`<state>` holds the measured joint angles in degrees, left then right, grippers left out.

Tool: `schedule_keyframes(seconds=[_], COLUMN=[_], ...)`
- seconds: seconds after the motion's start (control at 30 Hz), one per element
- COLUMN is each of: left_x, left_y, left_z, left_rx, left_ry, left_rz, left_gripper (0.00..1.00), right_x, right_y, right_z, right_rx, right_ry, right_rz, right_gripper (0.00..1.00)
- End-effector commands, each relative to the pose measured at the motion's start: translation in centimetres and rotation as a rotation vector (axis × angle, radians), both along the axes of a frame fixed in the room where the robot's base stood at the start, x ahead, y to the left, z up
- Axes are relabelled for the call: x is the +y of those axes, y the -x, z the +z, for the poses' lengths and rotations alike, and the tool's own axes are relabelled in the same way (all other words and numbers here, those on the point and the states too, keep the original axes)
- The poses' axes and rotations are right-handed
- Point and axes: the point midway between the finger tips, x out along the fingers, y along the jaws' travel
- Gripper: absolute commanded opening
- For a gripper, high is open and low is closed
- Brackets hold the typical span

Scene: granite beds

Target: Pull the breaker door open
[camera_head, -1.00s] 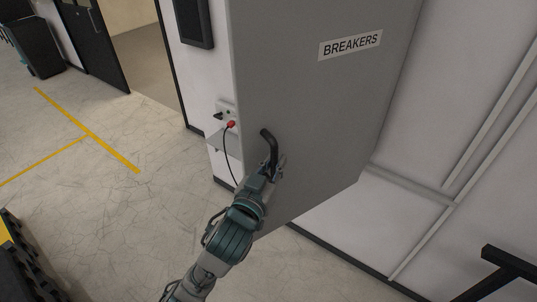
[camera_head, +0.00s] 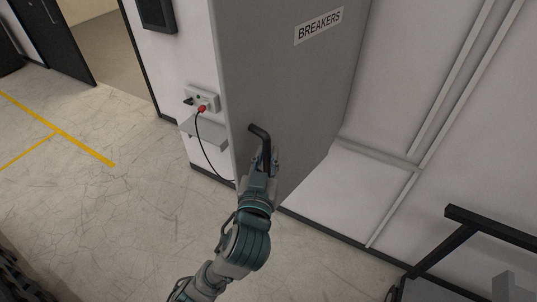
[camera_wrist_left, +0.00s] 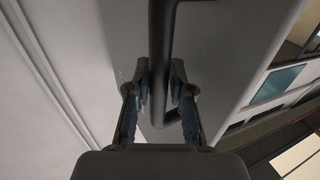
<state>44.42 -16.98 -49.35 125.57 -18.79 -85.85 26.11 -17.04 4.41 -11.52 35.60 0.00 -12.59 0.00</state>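The breaker door (camera_head: 285,85) is a tall grey panel with a "BREAKERS" label (camera_head: 319,26) near its top. A black bar handle (camera_head: 259,134) with a bent upper end sits low on its left side. My left gripper (camera_head: 267,162) is at this handle. In the left wrist view, the handle (camera_wrist_left: 160,40) runs between the two fingers (camera_wrist_left: 160,88), which close in on both sides of it. The handle's lower bend shows between the fingers. No gap along the door's edge is clearly visible. My right gripper is not in view.
A white socket box with a red plug (camera_head: 201,108) and hanging cable is left of the door, above a small grey shelf (camera_head: 203,133). A black-framed object (camera_head: 470,232) stands at lower right. Open floor with yellow lines (camera_head: 60,132) lies left.

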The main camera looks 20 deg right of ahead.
Motion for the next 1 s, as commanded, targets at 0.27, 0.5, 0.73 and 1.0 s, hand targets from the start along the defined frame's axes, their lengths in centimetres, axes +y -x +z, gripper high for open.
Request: schedule_keyframes(seconds=[0.27, 0.5, 0.73, 1.0], left_x=[-0.2, 0.4, 2.3, 3.3], left_y=[-0.1, 1.4, 5.0, 6.6], left_z=[-0.1, 0.0, -0.1, -0.2], left_rx=[0.001, 0.000, 0.001, 0.002], left_ry=[-0.002, 0.000, 0.002, -0.001], left_rz=[0.000, -0.002, -0.002, 0.000], left_gripper=[0.43, 0.43, 0.43, 0.43], right_x=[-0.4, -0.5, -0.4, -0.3], right_y=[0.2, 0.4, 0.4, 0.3], right_z=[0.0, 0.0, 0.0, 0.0], right_rx=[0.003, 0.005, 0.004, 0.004], right_ry=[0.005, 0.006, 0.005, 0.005], right_rz=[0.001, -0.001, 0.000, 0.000], right_gripper=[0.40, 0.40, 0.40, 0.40])
